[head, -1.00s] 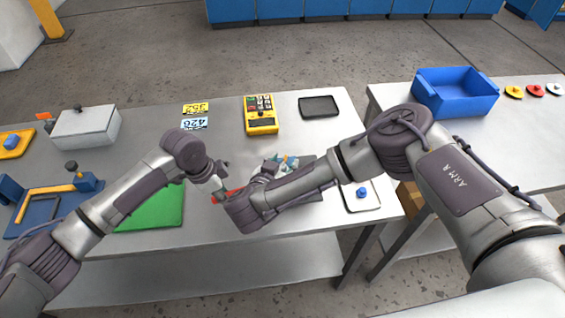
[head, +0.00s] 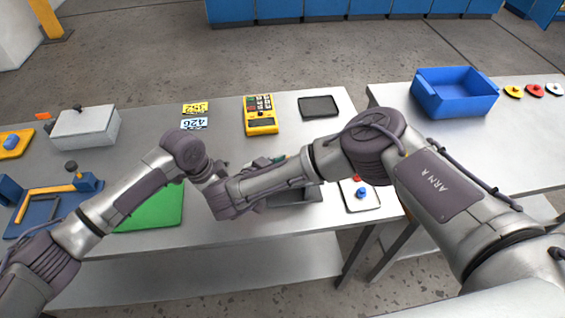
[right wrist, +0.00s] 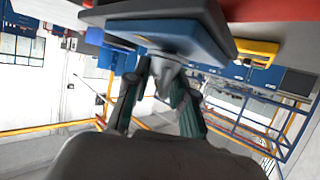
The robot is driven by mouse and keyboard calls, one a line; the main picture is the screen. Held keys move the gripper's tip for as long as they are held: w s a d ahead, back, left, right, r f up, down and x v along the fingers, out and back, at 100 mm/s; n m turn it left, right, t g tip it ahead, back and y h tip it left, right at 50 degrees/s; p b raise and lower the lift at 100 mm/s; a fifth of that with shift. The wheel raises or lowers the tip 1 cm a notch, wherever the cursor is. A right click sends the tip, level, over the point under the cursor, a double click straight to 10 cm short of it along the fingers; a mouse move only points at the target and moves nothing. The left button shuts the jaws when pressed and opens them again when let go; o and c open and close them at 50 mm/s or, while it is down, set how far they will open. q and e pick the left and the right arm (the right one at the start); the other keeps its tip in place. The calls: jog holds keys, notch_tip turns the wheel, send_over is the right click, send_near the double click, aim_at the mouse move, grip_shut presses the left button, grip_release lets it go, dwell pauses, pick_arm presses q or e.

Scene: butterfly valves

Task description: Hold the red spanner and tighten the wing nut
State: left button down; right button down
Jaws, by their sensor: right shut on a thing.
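In the right wrist view my right gripper (right wrist: 165,90) is shut on a small grey piece, which looks like the wing nut (right wrist: 168,73), below a blue and grey body (right wrist: 185,38). A red bar, probably the red spanner (right wrist: 275,9), crosses the top right corner. A grey base (head: 292,196) shows below the forearm. My left gripper (head: 217,172) is beside my right wrist, mostly covered, so its fingers and hold cannot be made out.
A yellow meter (head: 261,115), a black tray (head: 319,107) and number plates (head: 194,123) lie behind the arms. A green mat (head: 150,209) lies to the left. A blue knob (head: 362,193) sits on a pale tray at right. A blue crate (head: 454,92) stands on the other table.

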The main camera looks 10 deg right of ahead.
jog(key=c, duration=1)
grip_release()
jog(key=shift+o, duration=0.2)
jog(key=v, duration=1.2)
